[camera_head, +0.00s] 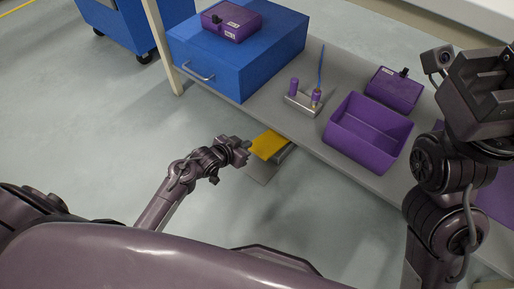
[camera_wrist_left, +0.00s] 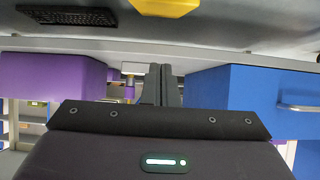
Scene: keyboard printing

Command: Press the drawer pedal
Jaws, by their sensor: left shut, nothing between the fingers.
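The yellow pedal plate (camera_head: 268,145) sits low at the front of the grey table, on a grey base near the floor. My left gripper (camera_head: 246,144) is shut and empty, with its tips close to the pedal's left edge. I cannot tell whether they touch it. In the left wrist view, which looks upside down, the shut fingers (camera_wrist_left: 160,84) point up the picture and the yellow pedal (camera_wrist_left: 165,6) is cut off at the top edge. The blue drawer box (camera_head: 238,50) with a metal handle stands on the table. My right gripper (camera_head: 488,85) is at the right; its fingers are not clear.
On the table (camera_head: 262,112) stand an open purple bin (camera_head: 368,134), a purple box (camera_head: 395,90) and a small metal holder (camera_head: 302,102) with purple parts. Another purple box (camera_head: 232,20) lies on the blue drawer box. The floor (camera_head: 90,130) at the left is clear.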

